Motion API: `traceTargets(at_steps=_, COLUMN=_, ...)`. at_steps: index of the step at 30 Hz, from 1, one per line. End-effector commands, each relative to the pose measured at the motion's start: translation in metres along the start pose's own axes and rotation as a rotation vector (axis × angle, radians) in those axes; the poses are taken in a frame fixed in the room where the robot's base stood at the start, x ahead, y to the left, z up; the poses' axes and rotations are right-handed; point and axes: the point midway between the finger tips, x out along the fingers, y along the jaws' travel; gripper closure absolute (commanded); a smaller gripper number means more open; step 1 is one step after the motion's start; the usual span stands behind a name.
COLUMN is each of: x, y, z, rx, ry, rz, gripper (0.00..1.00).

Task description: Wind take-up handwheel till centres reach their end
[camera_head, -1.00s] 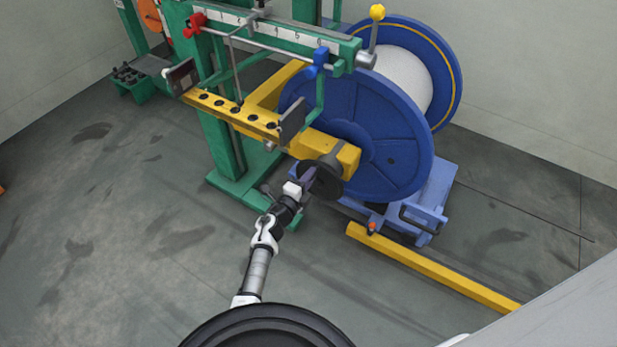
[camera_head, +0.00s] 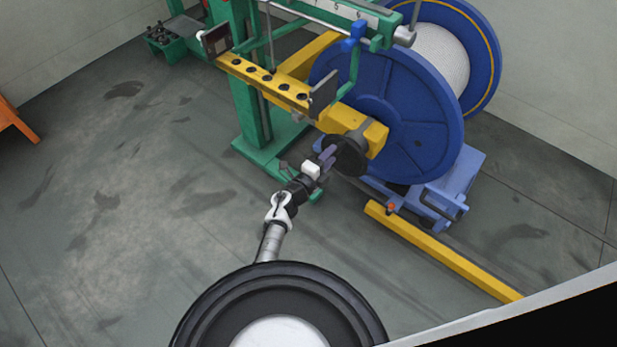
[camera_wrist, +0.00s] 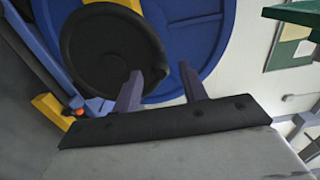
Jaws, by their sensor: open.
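The take-up handwheel is a dark disc (camera_head: 346,156) on the near end of a yellow arm (camera_head: 368,134), in front of the blue reel (camera_head: 420,120). In the wrist view the handwheel (camera_wrist: 105,45) fills the upper left, with the blue reel (camera_wrist: 195,40) behind it. My gripper (camera_head: 328,156) is beside the left edge of the handwheel. Contact cannot be told. The centres are hidden.
A yellow rail (camera_head: 440,250) lies on the floor at the right. The blue reel base (camera_head: 450,195) and the green machine post (camera_head: 247,110) stand close to the handwheel. The floor at the left is clear, except for an orange object (camera_head: 15,122) at the edge.

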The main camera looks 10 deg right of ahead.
Motion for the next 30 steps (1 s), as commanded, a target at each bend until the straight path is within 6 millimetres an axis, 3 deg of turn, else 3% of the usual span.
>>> traceTargets(at_steps=30, x=-0.101, y=0.000, z=0.001, rx=-0.001, ry=-0.002, rz=0.000, gripper=0.57)
